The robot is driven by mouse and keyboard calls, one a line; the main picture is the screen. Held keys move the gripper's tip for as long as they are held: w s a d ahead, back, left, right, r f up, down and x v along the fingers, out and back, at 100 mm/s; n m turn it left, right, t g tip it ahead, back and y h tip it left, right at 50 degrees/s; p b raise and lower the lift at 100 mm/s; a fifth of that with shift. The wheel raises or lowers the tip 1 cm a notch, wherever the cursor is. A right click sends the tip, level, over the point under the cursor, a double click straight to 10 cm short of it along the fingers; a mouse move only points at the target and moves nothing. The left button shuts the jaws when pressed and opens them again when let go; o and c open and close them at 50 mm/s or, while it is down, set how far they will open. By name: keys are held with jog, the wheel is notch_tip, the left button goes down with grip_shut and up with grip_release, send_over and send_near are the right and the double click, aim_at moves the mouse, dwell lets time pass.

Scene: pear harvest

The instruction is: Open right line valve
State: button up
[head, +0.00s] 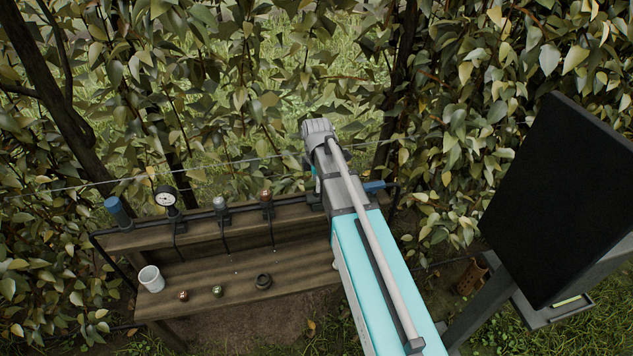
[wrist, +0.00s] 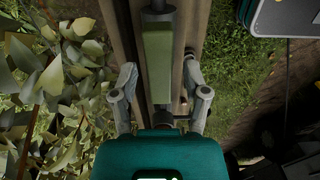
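The line runs along the back rail of a wooden bench (head: 290,214). A blue handle (head: 374,186) shows at its right end, just right of my arm, which hides much of this stretch. Another blue handle (head: 118,211) stands upright at the left end. In the wrist view, my gripper (wrist: 159,75) has its two fingers spread on either side of the line. An olive-green block (wrist: 158,58) lies between them, apart from both fingers; I cannot tell whether it is the valve handle.
A round gauge (head: 165,198) and two small fittings, one grey (head: 220,205) and one copper (head: 266,200), stand along the rail. A white cup (head: 151,279), two small round parts and a dark ring (head: 263,282) rest on the bench. Leafy branches crowd behind.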

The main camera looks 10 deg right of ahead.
jog(key=shift+m, duration=0.4)
jog(key=m, duration=0.8)
jog(key=shift+m, duration=0.3)
jog(key=m, duration=0.8)
jog(key=shift+r+m, duration=0.2)
jog(key=shift+m, duration=0.2)
notch_tip(320, 180, up, 14)
jog(key=p, duration=1.3)
jog(key=shift+f+p, duration=0.25)
jog(key=shift+p, duration=0.15)
dwell(0.3)
